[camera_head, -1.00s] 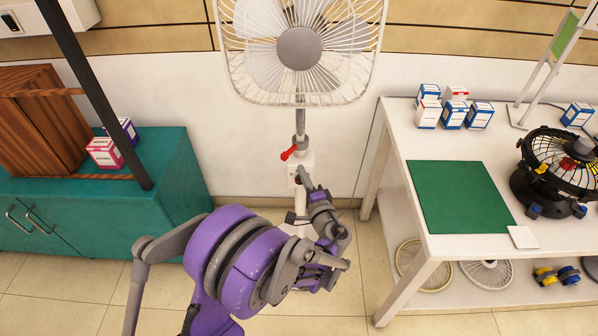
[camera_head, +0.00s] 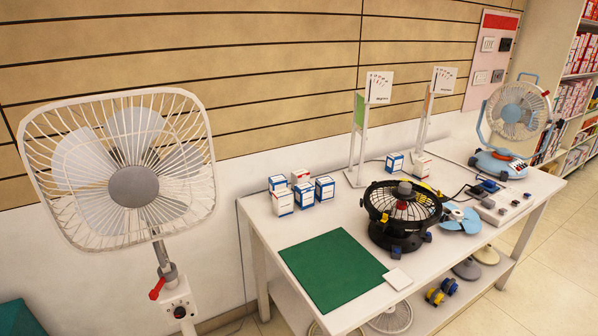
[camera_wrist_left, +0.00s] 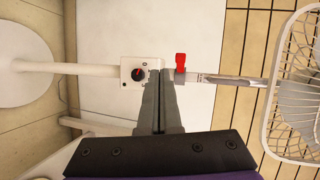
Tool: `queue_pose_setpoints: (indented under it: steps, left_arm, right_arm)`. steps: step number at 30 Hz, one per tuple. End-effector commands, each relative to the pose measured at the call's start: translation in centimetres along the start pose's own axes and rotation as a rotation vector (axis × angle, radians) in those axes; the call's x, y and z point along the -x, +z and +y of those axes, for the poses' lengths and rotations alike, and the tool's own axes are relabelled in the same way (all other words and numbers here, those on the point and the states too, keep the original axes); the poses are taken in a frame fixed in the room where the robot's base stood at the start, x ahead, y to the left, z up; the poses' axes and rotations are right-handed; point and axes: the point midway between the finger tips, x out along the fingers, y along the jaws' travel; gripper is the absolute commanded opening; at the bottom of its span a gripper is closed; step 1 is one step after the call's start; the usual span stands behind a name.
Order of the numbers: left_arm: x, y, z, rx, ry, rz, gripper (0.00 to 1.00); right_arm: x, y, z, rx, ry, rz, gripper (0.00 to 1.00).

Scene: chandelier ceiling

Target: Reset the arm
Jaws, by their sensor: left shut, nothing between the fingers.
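My left gripper (camera_wrist_left: 160,76) shows only in the left wrist view, its two grey fingers together and empty. Its tips lie just below the white control box (camera_wrist_left: 133,73) of the standing fan; whether they touch it I cannot tell. The box has a dark knob (camera_wrist_left: 138,74) with a red mark. A red lever (camera_wrist_left: 180,62) sits on the pole to its right. In the head view the fan (camera_head: 134,187) stands at the left, its red lever (camera_head: 156,289) on the pole above the knob box (camera_head: 180,311). Neither arm shows in the head view.
A white table (camera_head: 262,222) stands right of the fan. It holds a green mat (camera_head: 334,270), small boxes (camera_head: 325,189), a black fan (camera_head: 399,215), sign stands and a small blue-white fan (camera_head: 518,115). A teal cabinet corner (camera_head: 18,318) shows at lower left. Floor is clear at lower right.

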Motion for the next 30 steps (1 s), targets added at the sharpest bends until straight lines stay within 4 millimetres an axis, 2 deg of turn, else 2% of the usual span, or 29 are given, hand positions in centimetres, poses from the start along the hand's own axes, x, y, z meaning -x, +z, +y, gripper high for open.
queue_pose_setpoints:
  steps: [1,5,8,12,18,24,25,27,30]
  left_arm:
    - [0.3,1.6,0.1,0.032,0.082,-0.022,0.0]
    - [2.2,4.8,1.6,0.137,0.325,-0.07,0.0]
    - [4.7,6.9,2.9,0.23,0.507,-0.099,0.0]
    - [8.9,8.9,4.5,0.37,0.74,-0.123,0.0]
    - [14.3,10.1,5.9,0.544,0.976,-0.135,0.0]
    - [18.8,10.3,6.5,0.697,1.15,-0.134,0.0]
    - [19.3,10.3,6.2,0.715,1.168,-0.132,0.0]
    - [19.8,10.2,3.5,0.711,1.158,-0.123,0.0]
    - [20.4,10.1,0.9,0.716,1.153,-0.115,0.0]
  right_arm:
    - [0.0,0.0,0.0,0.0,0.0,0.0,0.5]
    - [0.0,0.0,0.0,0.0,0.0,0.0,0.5]
    - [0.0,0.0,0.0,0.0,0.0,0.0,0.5]
    - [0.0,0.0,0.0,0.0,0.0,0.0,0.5]
    - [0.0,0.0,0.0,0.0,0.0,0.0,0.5]
    - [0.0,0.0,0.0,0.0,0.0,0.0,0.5]
    - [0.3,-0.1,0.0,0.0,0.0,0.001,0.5]
    - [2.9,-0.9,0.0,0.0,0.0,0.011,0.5]
    - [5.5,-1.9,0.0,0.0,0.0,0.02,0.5]
